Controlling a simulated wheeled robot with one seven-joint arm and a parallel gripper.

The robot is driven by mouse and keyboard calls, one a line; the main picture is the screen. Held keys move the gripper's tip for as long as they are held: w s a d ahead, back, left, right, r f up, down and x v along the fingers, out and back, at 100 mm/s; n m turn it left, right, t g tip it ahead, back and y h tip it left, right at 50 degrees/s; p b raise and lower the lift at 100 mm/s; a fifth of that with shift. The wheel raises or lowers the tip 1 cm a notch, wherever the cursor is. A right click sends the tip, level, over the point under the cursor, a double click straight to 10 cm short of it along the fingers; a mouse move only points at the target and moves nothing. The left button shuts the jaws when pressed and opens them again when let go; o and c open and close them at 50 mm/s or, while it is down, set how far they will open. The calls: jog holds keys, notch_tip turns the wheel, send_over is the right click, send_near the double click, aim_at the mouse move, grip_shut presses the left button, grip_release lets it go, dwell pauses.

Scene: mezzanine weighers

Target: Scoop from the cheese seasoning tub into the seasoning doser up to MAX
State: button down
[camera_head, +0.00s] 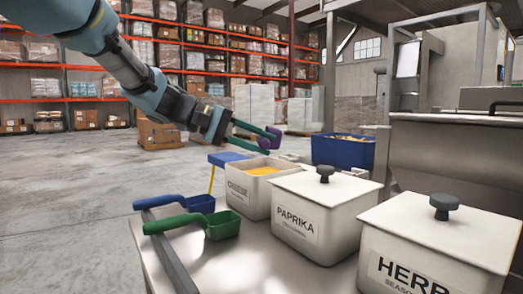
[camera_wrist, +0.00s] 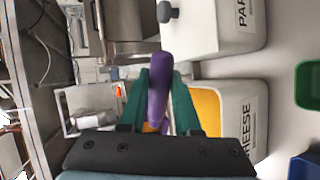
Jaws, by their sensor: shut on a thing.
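My gripper (camera_head: 257,138) has green fingers, shut on a purple scoop (camera_head: 270,139); its purple handle (camera_wrist: 158,85) stands between the fingers in the wrist view. The scoop's inside and contents cannot be seen. The gripper is above and slightly behind the open cheese tub (camera_head: 250,204), which holds orange-yellow seasoning (camera_head: 262,171). In the wrist view the cheese tub (camera_wrist: 240,110) lies beneath and right of the fingers, with its powder partly hidden. I cannot make out a seasoning doser or MAX mark for certain.
Lidded paprika (camera_head: 297,228) and herb (camera_head: 400,272) tubs stand right of the cheese tub. A green scoop (camera_head: 222,225) and a blue scoop (camera_head: 200,203) lie at the steel table's left. A blue crate (camera_head: 343,151) is behind; steel machinery (camera_head: 455,150) stands at right.

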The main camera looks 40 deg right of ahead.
jog(key=shift+w+a+f+g+h+b, duration=0.15)
jog(key=shift+g+h+b, duration=0.25)
jog(key=shift+b, duration=0.8)
jog(key=shift+w+a+f+g+h+b, duration=0.15)
jog(key=shift+h+b, duration=0.45)
jog(key=shift+b, duration=0.6)
